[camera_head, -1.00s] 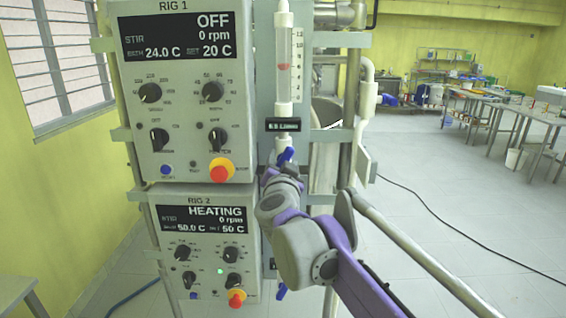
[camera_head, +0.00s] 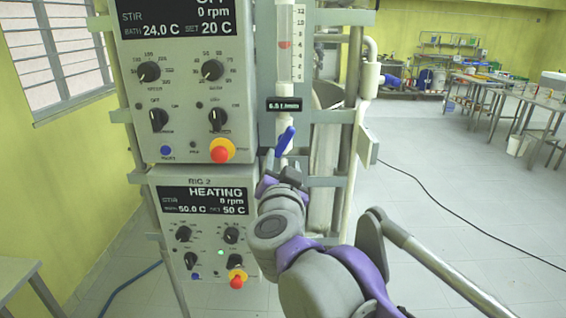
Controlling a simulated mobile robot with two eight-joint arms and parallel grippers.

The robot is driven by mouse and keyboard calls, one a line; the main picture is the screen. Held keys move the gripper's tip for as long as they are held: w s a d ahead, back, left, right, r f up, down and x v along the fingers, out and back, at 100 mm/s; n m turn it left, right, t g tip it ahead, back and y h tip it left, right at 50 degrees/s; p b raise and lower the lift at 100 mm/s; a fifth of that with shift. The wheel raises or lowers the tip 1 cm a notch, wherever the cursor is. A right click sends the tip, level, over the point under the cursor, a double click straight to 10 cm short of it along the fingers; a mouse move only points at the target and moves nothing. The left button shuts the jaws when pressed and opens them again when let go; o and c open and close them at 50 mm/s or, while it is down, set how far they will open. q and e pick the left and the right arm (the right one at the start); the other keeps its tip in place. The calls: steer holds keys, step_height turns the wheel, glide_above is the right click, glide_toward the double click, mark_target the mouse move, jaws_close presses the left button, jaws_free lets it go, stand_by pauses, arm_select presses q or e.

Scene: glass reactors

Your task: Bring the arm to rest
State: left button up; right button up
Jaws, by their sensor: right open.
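My right arm comes in from the lower right. Its gripper (camera_head: 274,172) is open, just below a blue valve handle (camera_head: 285,140) under the upper flowmeter. The handle is tilted and fully seen, and nothing shows between the jaws. A small gap seems to lie between jaws and handle, though depth is hard to judge. The flowmeter tube (camera_head: 285,45) has a red float and a small black readout (camera_head: 285,104) below it. My left gripper is out of view.
The upper control box (camera_head: 185,90) and the lower RIG 2 box (camera_head: 205,235), which reads HEATING, stand left of the gripper. Metal posts and a glass vessel (camera_head: 325,150) are close behind. The floor at right is open, with a black cable (camera_head: 440,204) and far benches.

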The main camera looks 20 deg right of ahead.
stand_by(0.3)
steer(key=s+a+f+n+g+y+p, duration=0.1)
steer(key=s+a+f+n+g+y, duration=0.25)
steer(key=f, duration=0.55)
steer(key=s+a+f+n+g+y+p, duration=0.1)
steer(key=s+a+f+n+y+p, duration=0.1)
steer(key=s+f+n+y, duration=0.55)
steer(key=s+d+f+m+g+h, duration=0.1)
steer(key=s+d+f+g+h, duration=0.2)
steer(key=s+f, duration=0.4)
steer(key=s+d+f+m+g+h+p, duration=0.1)
steer(key=s+d+f+g+h, duration=0.2)
steer(key=s+f, duration=0.5)
step_height(320, 180, down, 4)
steer(key=d+g, duration=0.1)
steer(key=d, duration=0.1)
steer(key=shift+d, duration=0.4)
steer(key=shift+w+r+g, duration=0.1)
steer(key=shift+r+g, duration=0.05)
steer(key=shift+g, duration=0.1)
